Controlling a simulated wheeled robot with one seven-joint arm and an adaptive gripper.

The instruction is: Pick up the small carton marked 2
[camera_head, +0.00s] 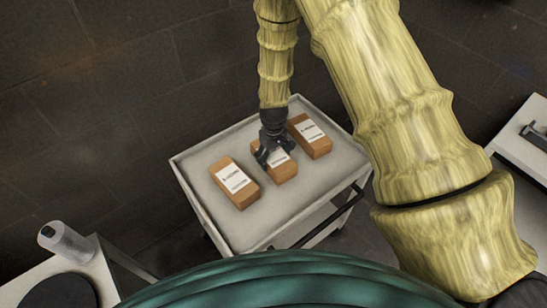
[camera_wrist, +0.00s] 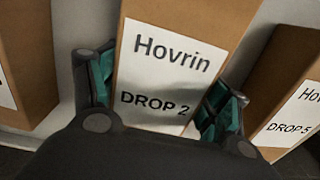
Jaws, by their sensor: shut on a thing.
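The carton marked 2 (camera_head: 284,173) is the middle one of three brown cartons on a cart. In the wrist view its white label (camera_wrist: 166,75) reads "Hovrin DROP 2". My gripper (camera_head: 268,155) reaches down onto it from above. In the wrist view its two teal-padded fingers (camera_wrist: 152,103) are on either side of the carton, shut on it. I cannot tell any gap between the carton's underside and the cart top, which my gripper partly hides.
The white cart (camera_head: 207,201) has a raised rim. One carton (camera_head: 236,183) lies to the left and another (camera_head: 310,136) to the right, marked DROP 5 in the wrist view (camera_wrist: 299,112). Another table (camera_head: 520,160) is at right.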

